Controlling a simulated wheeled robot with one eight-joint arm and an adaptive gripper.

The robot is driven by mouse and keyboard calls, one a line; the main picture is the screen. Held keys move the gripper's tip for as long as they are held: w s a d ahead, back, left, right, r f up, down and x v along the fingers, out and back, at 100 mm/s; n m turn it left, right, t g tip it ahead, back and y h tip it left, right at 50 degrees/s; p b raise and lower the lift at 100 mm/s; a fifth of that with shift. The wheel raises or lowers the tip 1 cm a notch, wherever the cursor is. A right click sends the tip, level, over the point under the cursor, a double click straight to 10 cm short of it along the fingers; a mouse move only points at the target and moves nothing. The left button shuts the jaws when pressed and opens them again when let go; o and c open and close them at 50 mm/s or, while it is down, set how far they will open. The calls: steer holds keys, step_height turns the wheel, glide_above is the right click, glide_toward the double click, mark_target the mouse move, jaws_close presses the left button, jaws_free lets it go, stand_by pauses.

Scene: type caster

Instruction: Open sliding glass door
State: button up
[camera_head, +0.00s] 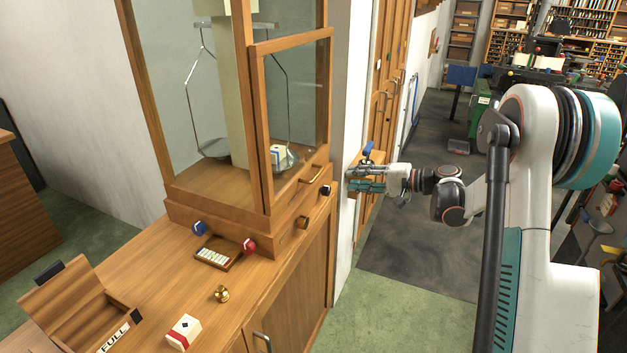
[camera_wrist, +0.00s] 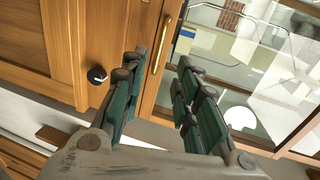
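The sliding glass door (camera_head: 293,115) is a wood-framed pane on the right-hand face of a wooden balance case. A brass bar handle (camera_head: 312,173) sits on its bottom rail. In the wrist view the glass door (camera_wrist: 255,80) lies on the right, and the handle (camera_wrist: 161,45) shows beyond the fingertips, roughly in line with the gap between them. My gripper (camera_head: 350,179) is to the right of the handle, apart from it. The wrist view shows my gripper (camera_wrist: 158,75) open, with two green-padded fingers and nothing between them.
A black knob (camera_wrist: 97,75) is on the wood left of the fingers. Balance pans are inside the case. The counter holds a blue knob (camera_head: 200,228), a red knob (camera_head: 248,246), a weight tray (camera_head: 217,253), a brass weight (camera_head: 221,294) and a small box (camera_head: 184,332).

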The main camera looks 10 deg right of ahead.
mark_target(317, 176)
steer(key=b+x, duration=0.3)
steer(key=x, duration=1)
steer(key=shift+w+a, duration=0.2)
steer(key=shift+a, duration=0.05)
jaws_close()
